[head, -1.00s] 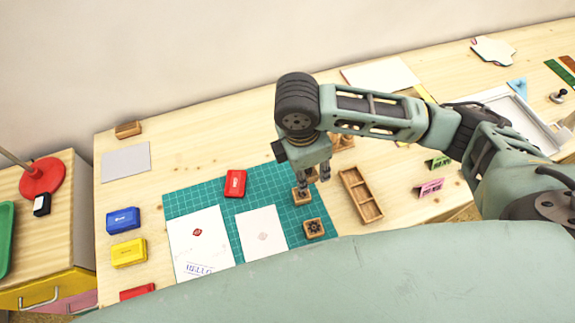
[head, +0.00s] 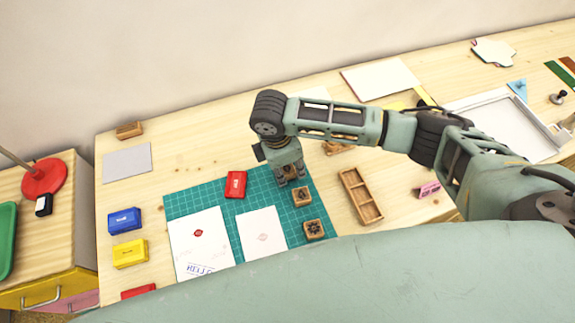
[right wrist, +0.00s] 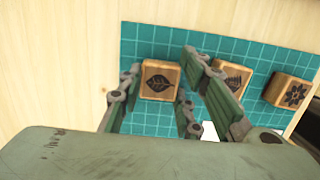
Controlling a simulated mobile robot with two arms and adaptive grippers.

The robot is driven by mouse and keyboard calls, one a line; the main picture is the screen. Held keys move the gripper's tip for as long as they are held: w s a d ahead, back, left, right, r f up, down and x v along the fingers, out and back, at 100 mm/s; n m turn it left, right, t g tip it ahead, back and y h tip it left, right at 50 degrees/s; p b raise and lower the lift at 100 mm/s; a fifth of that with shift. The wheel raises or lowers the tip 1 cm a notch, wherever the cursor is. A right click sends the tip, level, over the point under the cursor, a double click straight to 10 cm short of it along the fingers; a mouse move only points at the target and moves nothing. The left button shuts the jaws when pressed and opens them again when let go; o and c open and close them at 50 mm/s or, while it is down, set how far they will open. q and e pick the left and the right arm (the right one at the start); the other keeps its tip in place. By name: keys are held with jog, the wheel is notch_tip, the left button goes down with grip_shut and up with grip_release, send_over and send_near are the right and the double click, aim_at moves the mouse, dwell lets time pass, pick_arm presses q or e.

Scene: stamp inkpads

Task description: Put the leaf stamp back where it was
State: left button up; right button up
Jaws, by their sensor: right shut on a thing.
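The leaf stamp (right wrist: 160,80), a wooden block with a dark leaf on its face, sits between the fingers of my right gripper (right wrist: 158,92) in the right wrist view. In the head view my right gripper (head: 291,179) is over the back right of the green cutting mat (head: 210,197), and I cannot make out the leaf stamp there. Whether it touches the mat is unclear. A second stamp (head: 302,197) and a flower stamp (head: 314,229) stand on the mat in front of the gripper. My left gripper is out of view.
A red inkpad (head: 236,184) lies left of the gripper. White sheets (head: 264,222) lie on the mat. A wooden compartment tray (head: 346,181) stands to the right. Blue (head: 124,220) and yellow (head: 129,253) inkpads are at left. Bare table lies behind the mat.

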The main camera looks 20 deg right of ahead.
jog(key=o, duration=1)
jog(key=shift+f, duration=0.15)
jog(key=shift+c, duration=0.2)
notch_tip(320, 180, up, 12)
jog(key=a, duration=0.2)
jog(key=shift+b, duration=0.4)
jog(key=shift+s, duration=0.1)
